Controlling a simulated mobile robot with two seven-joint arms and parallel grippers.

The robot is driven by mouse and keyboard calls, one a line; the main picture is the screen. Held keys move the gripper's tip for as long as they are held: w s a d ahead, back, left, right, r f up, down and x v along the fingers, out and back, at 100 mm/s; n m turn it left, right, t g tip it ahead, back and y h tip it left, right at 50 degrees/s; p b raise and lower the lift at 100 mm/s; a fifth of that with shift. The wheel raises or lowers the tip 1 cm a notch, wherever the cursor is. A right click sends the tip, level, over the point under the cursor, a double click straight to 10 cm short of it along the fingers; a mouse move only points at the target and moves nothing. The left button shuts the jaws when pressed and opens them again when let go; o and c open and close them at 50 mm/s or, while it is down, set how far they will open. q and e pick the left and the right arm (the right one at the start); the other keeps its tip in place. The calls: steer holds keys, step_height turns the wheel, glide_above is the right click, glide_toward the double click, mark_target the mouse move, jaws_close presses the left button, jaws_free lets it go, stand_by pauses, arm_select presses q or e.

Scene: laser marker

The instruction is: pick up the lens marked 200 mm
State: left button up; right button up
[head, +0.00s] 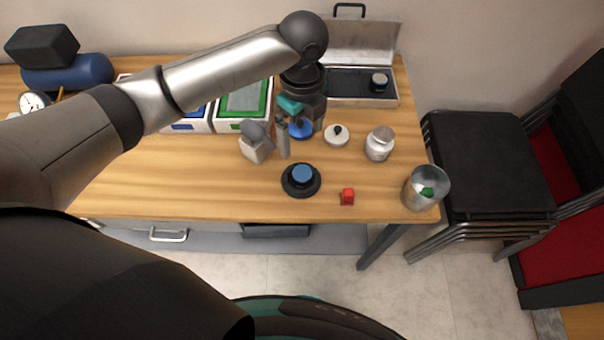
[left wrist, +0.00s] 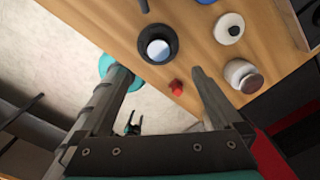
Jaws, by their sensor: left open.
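A black, wide-rimmed lens-like piece with a blue top (head: 301,179) stands on the table near its front edge; it also shows in the left wrist view (left wrist: 158,47). A smaller dark and silver cylinder (head: 379,82) sits in the open case at the back. I can read no 200 mm marking on either, so I cannot tell which is the named lens. My left gripper (head: 285,138) is above the table, behind the black piece and apart from it. Its fingers (left wrist: 158,78) are spread with nothing between them. My right gripper is not in view.
A blue knobbed disc (head: 300,129) lies near the left gripper. The front left tabletop (head: 170,190) is clear.

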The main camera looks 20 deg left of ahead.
arm_select(q)
glide_above(302, 172)
step_height(302, 172, down, 8)
steer(key=shift+w+f+b, duration=0.1)
steer(key=shift+f+b, duration=0.15)
steer(key=shift+b, duration=0.15)
steer(key=shift+s+f, duration=0.2)
steer(key=shift+f, duration=2.4)
jaws_close()
